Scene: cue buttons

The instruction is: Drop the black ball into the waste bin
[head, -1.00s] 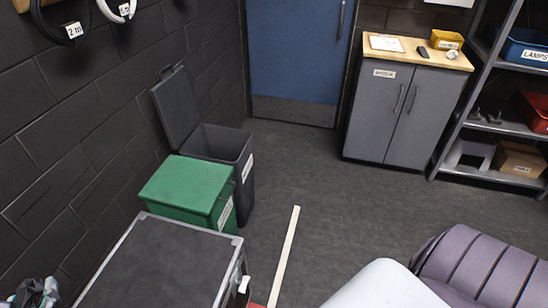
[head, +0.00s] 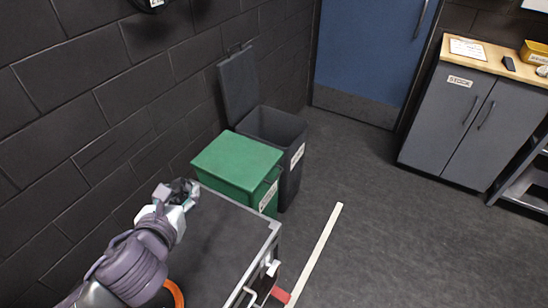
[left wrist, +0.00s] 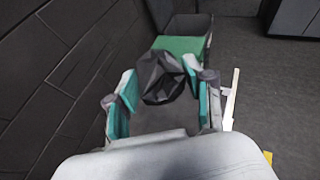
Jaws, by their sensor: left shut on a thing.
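My left gripper (head: 178,192) is shut on the black ball (left wrist: 160,78), a crumpled, faceted dark lump between the teal-lined fingers. In the head view the gripper is above the left side of the black case, in front of the bins; the ball is hard to make out there. A dark grey bin (head: 292,180) stands by the wall behind the green one, with its lid up and its mouth open. It also shows in the left wrist view (left wrist: 190,26), beyond the ball. Its white label is too small to read. My right gripper is out of view.
A green bin (head: 236,160) with a shut lid stands between the black case (head: 225,235) and the grey bin. An orange ring (head: 174,294) shows at the bottom. A white strip (head: 322,245) lies on the clear floor. A grey cabinet (head: 470,120) stands right of the blue door (head: 368,55).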

